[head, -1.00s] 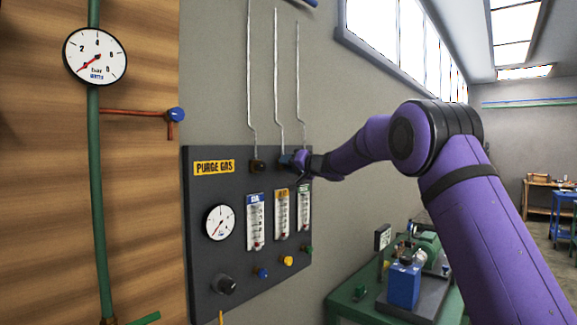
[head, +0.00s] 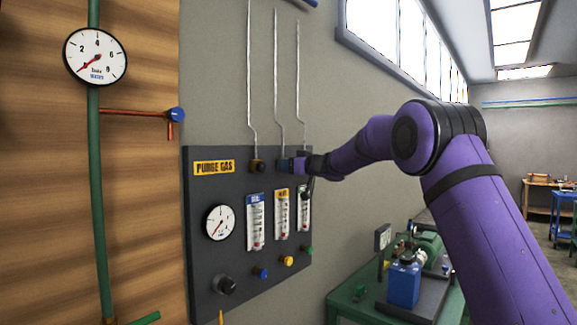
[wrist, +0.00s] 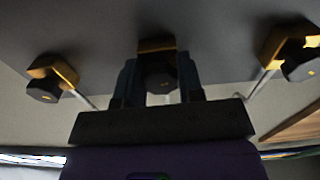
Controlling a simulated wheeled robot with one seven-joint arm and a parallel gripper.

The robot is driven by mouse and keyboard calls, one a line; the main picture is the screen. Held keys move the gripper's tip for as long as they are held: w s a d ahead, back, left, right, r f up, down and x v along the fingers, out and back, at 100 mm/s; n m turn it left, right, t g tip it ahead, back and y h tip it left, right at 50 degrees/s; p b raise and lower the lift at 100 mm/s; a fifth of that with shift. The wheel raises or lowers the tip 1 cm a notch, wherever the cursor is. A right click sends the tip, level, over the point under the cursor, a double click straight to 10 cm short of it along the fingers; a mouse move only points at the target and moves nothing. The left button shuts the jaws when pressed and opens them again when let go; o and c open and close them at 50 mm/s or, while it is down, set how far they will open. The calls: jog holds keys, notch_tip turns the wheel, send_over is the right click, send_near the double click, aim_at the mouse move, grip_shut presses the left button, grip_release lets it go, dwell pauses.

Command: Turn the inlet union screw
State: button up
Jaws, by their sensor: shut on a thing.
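The purge gas panel (head: 202,265) carries a row of three inlet unions along its top edge, each below a thin tube. In the wrist view the middle union screw (wrist: 161,78) is a dark hexagonal nut under a brass-coloured block (wrist: 157,45). My gripper (wrist: 160,88) is shut on this nut, one finger on each side. In the head view my gripper (head: 290,165) reaches the middle union from the right and hides most of it. The left union (head: 258,166) is clear of my gripper. The right one is largely hidden behind my wrist.
In the wrist view a neighbouring nut stands on each side, at left (wrist: 42,90) and right (wrist: 299,65). Below my gripper are three flowmeters (head: 255,222), a gauge (head: 220,222) and several knobs. A green bench (head: 345,305) with equipment stands at lower right.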

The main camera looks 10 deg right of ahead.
jog(key=n, duration=0.5)
jog(key=shift+n, duration=0.3)
jog(key=n, duration=0.9)
jog(key=shift+a+n, duration=0.1)
jog(key=shift+n, duration=0.3)
jog(key=n, duration=0.5)
jog(key=shift+s+n, duration=0.1)
jog(key=shift+n, duration=0.2)
jog(key=n, duration=2)
jog(key=shift+n, duration=0.3)
